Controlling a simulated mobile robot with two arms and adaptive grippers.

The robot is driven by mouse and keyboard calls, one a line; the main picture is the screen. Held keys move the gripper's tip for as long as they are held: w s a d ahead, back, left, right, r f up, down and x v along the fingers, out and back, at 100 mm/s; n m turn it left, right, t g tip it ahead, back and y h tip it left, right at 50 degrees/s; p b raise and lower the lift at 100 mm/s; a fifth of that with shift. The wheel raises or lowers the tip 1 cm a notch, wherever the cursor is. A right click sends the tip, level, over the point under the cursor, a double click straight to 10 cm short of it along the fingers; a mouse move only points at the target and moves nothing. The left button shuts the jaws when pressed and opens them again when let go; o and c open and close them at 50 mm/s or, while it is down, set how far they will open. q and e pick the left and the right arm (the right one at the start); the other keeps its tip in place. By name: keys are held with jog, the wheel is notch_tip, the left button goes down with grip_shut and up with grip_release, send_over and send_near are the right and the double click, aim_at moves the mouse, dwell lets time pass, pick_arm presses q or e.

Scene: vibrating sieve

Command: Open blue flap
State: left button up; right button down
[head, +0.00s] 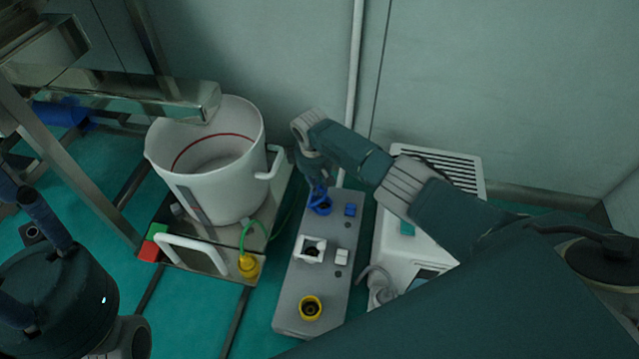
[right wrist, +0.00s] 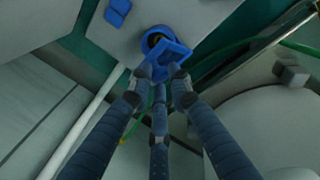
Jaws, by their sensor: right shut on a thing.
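The blue flap (right wrist: 163,54) belongs to the blue round socket (head: 321,208) at the far end of a grey panel (head: 292,286). In the right wrist view the flap is tilted up from the socket (right wrist: 156,36), and part of its dark opening shows. My right gripper (head: 318,182) is shut on the blue flap, with its fingertips (right wrist: 158,75) at the flap's edge. In the head view its fingers partly hide the flap. My left gripper (head: 28,212) is at the lower left, away from the panel, with its fingertips not clearly shown.
The panel also bears a white socket (head: 311,250) and a yellow socket (head: 311,308). A white bucket (head: 215,190) stands on a metal platform to the left, with a green cable (head: 243,238). A white vented box (head: 440,165) is close on the right, under my right arm.

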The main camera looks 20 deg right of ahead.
aim_at(313, 201)
jog(key=shift+w+a, duration=0.3)
jog(key=shift+a, duration=0.35)
jog(key=c, duration=1.6)
grip_release()
jog(key=shift+f, duration=0.2)
jog(key=shift+s+d, duration=0.15)
jog(key=shift+r, duration=0.1)
jog(key=r, duration=0.8)
jog(key=s+a+r, duration=0.1)
jog(key=r, duration=0.2)
jog(key=shift+r, duration=0.4)
